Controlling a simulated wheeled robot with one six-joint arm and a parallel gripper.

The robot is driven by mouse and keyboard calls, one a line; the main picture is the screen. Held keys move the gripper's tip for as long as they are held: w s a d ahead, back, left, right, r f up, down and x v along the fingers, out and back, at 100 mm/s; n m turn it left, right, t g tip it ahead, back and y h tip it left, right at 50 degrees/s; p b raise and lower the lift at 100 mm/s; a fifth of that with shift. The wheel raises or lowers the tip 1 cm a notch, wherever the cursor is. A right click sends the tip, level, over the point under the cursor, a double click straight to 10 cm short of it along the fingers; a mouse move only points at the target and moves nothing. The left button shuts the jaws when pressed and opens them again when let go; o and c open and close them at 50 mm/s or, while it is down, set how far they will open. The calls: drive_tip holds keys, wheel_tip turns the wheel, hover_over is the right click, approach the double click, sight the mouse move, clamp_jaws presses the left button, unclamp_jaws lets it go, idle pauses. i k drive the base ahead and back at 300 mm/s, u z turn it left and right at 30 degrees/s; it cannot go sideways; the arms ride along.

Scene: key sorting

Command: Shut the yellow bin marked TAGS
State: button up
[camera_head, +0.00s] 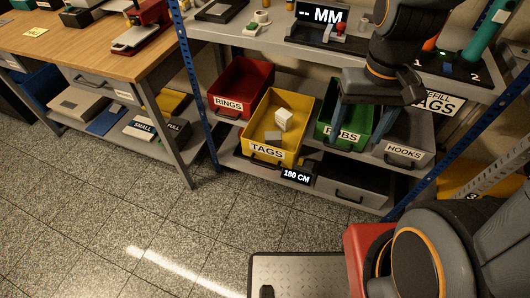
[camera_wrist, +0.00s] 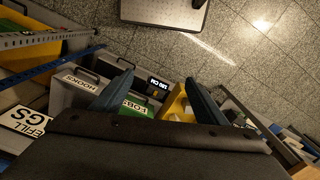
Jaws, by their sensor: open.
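The yellow bin marked TAGS (camera_head: 265,149) sits on the lower shelf in the head view, between the red and green bins. Its front juts out further than its neighbours' fronts. It has an open top and a dark handle low on its front, and holds a white block (camera_head: 284,119) and a small grey piece (camera_head: 273,135). My gripper (camera_head: 376,104) is open and empty, above and to the right of the yellow bin, over the green and grey bins. In the wrist view the yellow bin (camera_wrist: 176,101) shows partly between the fingers (camera_wrist: 160,92), mostly hidden.
The red RINGS bin (camera_head: 228,104), green FOBS bin (camera_head: 340,136) and grey HOOKS bin (camera_head: 404,152) share the shelf. A 180 CM sign (camera_head: 296,175) is at the shelf edge. Blue posts (camera_head: 197,90) frame the rack. The floor (camera_head: 180,220) in front is clear.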

sight(301, 106)
drive_tip(key=u, duration=1.1)
drive_tip(key=k, duration=0.8)
drive_tip(key=z, duration=1.05)
drive_tip(key=i, duration=0.5)
